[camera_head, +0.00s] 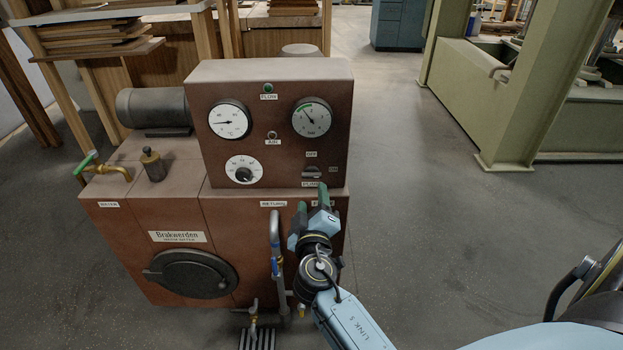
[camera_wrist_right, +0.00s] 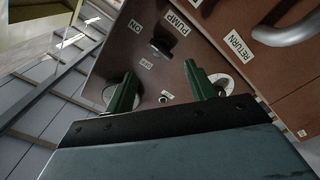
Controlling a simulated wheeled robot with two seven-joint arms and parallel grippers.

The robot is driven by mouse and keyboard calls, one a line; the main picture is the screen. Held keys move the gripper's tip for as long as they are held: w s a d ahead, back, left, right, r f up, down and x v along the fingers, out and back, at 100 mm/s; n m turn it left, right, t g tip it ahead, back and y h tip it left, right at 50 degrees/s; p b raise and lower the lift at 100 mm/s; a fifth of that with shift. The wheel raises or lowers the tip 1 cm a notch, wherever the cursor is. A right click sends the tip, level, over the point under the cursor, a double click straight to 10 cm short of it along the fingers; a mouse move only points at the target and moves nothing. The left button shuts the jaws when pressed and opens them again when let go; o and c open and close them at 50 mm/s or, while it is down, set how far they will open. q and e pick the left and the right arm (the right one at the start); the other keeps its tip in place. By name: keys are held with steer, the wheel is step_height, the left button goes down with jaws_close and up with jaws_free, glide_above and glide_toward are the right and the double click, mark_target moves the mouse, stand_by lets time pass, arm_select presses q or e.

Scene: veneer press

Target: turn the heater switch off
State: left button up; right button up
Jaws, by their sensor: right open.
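A dark switch knob (camera_head: 313,172) sits at the lower right of the brown control panel (camera_head: 270,90), with OFF above it, ON to its right and a label below. In the right wrist view that label reads PUMP and the knob (camera_wrist_right: 161,48) lies along the line toward ON. I see no switch labelled heater. My right gripper (camera_head: 312,203) is open and empty, just below and in front of the knob. In the right wrist view its green fingers (camera_wrist_right: 160,70) stand apart, with the panel beyond them; any contact cannot be told. My left gripper is not in view.
The panel carries two gauges (camera_head: 230,119), a white dial (camera_head: 243,169) and a green lamp (camera_head: 268,88). A grey RETURN pipe (camera_head: 275,240) rises just left of my right gripper. A brass valve (camera_head: 105,170) is at the far left. Open floor (camera_head: 430,220) lies to the right.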

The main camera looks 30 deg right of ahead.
mark_target(311, 177)
steer(key=x, duration=0.7)
steer(key=shift+w+d+b, duration=0.15)
steer(key=shift+w+b, duration=0.15)
steer(key=shift+w, duration=0.05)
steer(key=shift+w+d, duration=0.25)
steer(key=shift+w, duration=0.2)
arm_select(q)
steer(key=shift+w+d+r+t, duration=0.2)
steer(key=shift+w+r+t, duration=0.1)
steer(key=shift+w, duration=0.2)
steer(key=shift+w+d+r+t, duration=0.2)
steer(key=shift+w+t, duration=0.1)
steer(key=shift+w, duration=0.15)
arm_select(e)
steer(key=c, duration=1)
steer(key=shift+o, duration=0.2)
